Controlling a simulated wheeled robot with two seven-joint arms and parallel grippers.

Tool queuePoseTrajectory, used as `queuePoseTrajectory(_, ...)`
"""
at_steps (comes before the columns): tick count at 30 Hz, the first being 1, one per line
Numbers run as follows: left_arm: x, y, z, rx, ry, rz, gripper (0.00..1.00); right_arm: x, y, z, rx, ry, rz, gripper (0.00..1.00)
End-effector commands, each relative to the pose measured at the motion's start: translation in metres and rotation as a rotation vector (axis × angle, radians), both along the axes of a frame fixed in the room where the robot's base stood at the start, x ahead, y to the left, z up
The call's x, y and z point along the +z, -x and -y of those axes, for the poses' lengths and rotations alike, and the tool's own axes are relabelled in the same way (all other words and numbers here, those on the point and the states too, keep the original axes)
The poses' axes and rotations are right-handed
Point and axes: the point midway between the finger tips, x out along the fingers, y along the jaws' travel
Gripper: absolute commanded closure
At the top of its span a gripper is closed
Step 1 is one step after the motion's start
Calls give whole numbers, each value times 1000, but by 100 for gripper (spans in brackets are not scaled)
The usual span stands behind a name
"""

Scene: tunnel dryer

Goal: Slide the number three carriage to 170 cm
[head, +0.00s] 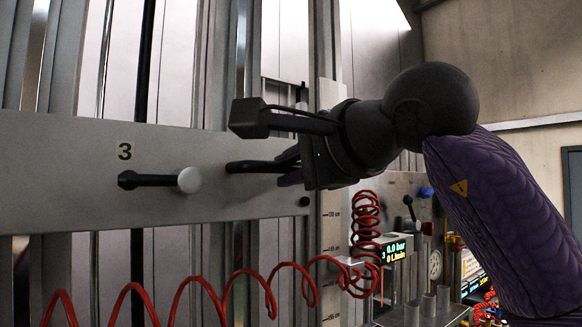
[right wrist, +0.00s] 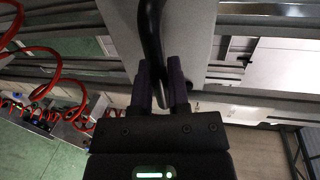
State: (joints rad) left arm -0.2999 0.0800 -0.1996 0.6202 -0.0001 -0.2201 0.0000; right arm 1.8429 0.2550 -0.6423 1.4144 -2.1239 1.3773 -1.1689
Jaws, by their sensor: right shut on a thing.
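The number three carriage (head: 80,170) is a wide grey plate marked "3" that crosses the upright rails in the head view. A black lever with a pale round knob (head: 189,180) sits below and right of the number. My right gripper (head: 285,168) is shut on the black bar handle (head: 245,167) at the plate's right part. In the right wrist view, its purple fingers (right wrist: 163,85) close around the curved black handle (right wrist: 151,35). An upright scale (head: 334,240) with small cm marks stands just right of the plate's end. My left gripper is not in view.
A coiled red hose (head: 290,266) hangs across the space below the plate. A panel with a lit green display (head: 396,251), a gauge (head: 436,264) and a black-knobbed lever (head: 409,205) stands right of the scale, below my right arm.

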Motion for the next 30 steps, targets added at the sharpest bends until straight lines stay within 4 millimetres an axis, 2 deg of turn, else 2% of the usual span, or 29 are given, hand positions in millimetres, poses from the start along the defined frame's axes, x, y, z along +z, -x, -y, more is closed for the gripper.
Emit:
queuePoseTrajectory(8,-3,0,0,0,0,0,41,-4,0,0,0,3,-4,100)
queuePoseTrajectory(13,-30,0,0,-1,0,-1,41,-39,-1,0,-1,5,-5,100)
queuePoseTrajectory(17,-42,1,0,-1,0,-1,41,-55,-1,0,-1,5,-5,100)
queuePoseTrajectory(27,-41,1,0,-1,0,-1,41,-54,0,0,0,2,-3,100)
queuePoseTrajectory(28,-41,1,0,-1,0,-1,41,-54,0,0,0,2,-2,76)
queuePoseTrajectory(30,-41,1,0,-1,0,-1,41,-54,0,0,0,2,-2,61)
